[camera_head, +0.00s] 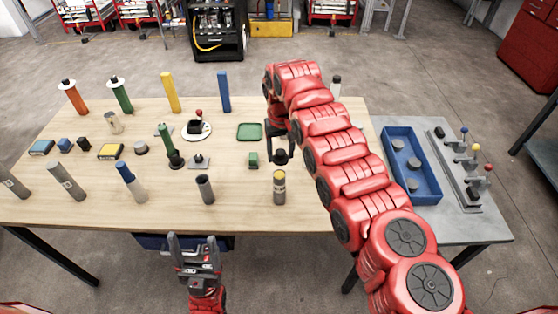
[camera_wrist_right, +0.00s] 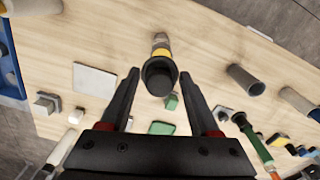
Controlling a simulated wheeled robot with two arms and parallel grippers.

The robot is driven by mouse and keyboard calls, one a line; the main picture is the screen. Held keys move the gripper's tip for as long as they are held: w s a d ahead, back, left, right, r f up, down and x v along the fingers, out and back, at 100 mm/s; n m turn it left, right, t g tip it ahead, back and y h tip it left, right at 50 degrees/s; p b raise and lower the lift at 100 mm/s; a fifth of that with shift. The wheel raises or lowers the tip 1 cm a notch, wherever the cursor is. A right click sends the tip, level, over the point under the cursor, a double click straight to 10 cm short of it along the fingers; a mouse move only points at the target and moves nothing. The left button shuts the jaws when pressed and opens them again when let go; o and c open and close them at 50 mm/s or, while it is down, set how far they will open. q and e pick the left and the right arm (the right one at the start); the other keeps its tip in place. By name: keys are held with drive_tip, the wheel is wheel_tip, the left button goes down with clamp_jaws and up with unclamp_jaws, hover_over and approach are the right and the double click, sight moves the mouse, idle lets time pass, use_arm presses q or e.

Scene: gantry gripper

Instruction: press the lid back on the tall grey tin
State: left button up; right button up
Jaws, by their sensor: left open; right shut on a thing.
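A grey tin (camera_head: 279,190) with a yellow band near its top stands upright at the table's near side; it also shows in the right wrist view (camera_wrist_right: 160,46). My right gripper (camera_head: 281,153) is just beyond this tin and is shut on a round, dark lid (camera_wrist_right: 160,78). In the right wrist view the lid sits between the fingertips and covers part of the tin; I cannot tell the gap between them. Another grey tin (camera_head: 205,190) with a dark top stands to the left. My left gripper (camera_head: 192,239) is open and empty before the table's near edge.
A green block (camera_head: 253,160) and a green tray (camera_head: 249,131) lie left of my right gripper. Several upright cylinders stand across the left half. A blue tray (camera_head: 432,190) and a lever fixture (camera_head: 460,180) are on the grey side table at right.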

sight(280, 175)
drive_tip(key=shift+a, duration=0.1)
drive_tip(key=shift+w+a+f, duration=0.1)
drive_tip(key=shift+a+f, duration=0.1)
drive_tip(key=shift+f, duration=0.5)
wheel_tip(280, 175, down, 4)
drive_tip(key=shift+d+r+b, duration=0.1)
drive_tip(key=shift+b, duration=0.6)
drive_tip(key=shift+f+b, duration=0.4)
drive_tip(key=shift+f, duration=0.2)
drive_tip(key=shift+r, duration=0.1)
idle(0.5)
drive_tip(key=shift+f+b, duration=0.2)
drive_tip(key=shift+b, duration=0.5)
idle(0.6)
idle(0.4)
